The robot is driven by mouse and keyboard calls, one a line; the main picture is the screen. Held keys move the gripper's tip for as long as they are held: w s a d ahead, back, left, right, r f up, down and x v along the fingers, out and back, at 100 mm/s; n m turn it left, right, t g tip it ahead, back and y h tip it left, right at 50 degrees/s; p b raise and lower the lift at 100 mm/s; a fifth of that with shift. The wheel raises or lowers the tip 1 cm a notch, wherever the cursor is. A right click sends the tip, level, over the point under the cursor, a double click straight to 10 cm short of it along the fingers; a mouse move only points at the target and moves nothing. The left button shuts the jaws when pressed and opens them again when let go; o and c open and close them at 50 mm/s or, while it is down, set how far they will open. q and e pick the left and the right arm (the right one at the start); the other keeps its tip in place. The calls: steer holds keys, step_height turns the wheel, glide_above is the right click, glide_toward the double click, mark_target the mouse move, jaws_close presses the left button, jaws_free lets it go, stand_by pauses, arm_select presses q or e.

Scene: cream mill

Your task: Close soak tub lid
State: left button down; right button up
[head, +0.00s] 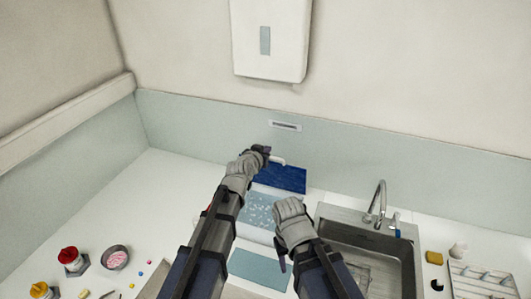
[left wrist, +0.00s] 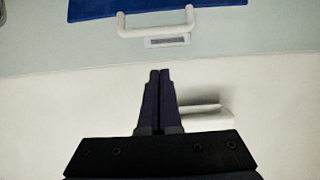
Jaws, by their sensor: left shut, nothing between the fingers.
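The soak tub (head: 262,212) stands at the back of the counter, and bubbly light-blue liquid shows in it. Its dark blue lid (head: 282,177) is raised open at the tub's back, near the wall. A white handle (head: 277,161) is on the lid's upper edge. In the left wrist view, the lid (left wrist: 160,8) and its handle (left wrist: 155,30) show at the top. My left gripper (head: 265,150) is shut and empty, close to the handle; contact cannot be told. It also shows in the left wrist view (left wrist: 161,75). My right gripper (head: 283,264) is low in front of the tub; its fingers are unclear.
A steel sink (head: 370,245) with a tap (head: 378,200) is right of the tub. A white dispenser (head: 270,40) hangs on the wall above. A drying rack (head: 480,279) is far right. A bowl (head: 115,257) and a red-topped jar (head: 70,258) stand at left. The back-left counter is clear.

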arm_select(q)
steer(key=w+f+b, duration=0.1)
steer(key=w+d+f+b, duration=0.1)
steer(key=w+f+b, duration=0.2)
steer(key=w, duration=0.1)
steer(key=shift+d+f, duration=0.35)
steer(key=shift+f, duration=0.05)
steer(key=shift+s+a, duration=0.15)
steer(key=shift+s, duration=0.3)
steer(key=shift+f, duration=0.1)
steer(key=shift+b, duration=0.3)
